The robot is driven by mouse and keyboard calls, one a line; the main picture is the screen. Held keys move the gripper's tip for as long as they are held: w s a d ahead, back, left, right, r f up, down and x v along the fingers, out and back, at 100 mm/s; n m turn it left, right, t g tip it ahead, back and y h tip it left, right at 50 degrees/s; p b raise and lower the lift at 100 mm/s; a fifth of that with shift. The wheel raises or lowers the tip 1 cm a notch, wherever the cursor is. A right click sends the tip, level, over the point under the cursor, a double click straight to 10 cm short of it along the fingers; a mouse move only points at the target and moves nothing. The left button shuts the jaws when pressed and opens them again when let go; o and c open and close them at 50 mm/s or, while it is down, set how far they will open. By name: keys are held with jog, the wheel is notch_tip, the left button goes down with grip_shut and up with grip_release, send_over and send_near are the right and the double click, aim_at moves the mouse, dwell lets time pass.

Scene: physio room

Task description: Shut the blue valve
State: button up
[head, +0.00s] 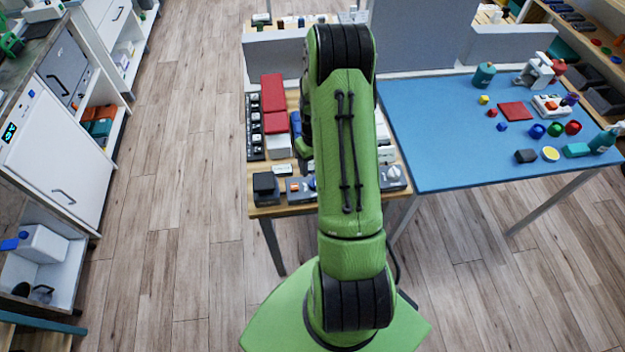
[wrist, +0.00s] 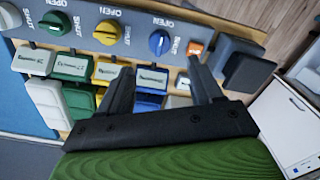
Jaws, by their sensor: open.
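The blue valve (wrist: 159,42) is a round knob on a grey panel (wrist: 82,22), with OPEN printed above it and SHUT to its right. Its ridge looks roughly upright in the wrist view, towards OPEN. A yellow valve (wrist: 108,32) and a green valve (wrist: 55,24) sit to its left on the same panel. My gripper (wrist: 159,68) is open, with its two black fingers apart and nothing between them. The blue valve lies just beyond the fingertips, between them in the picture. In the head view my arm hides the gripper and the blue valve.
Several labelled blocks, including a blue one (wrist: 151,80), stand near the fingers. A dark box (wrist: 245,65) and a small orange item (wrist: 195,48) sit to the right. In the head view, a blue table (head: 440,150) with small objects stands right; open floor (head: 180,200) lies left.

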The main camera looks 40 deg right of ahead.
notch_tip(320, 180, down, 9)
jog(key=c, duration=1.1)
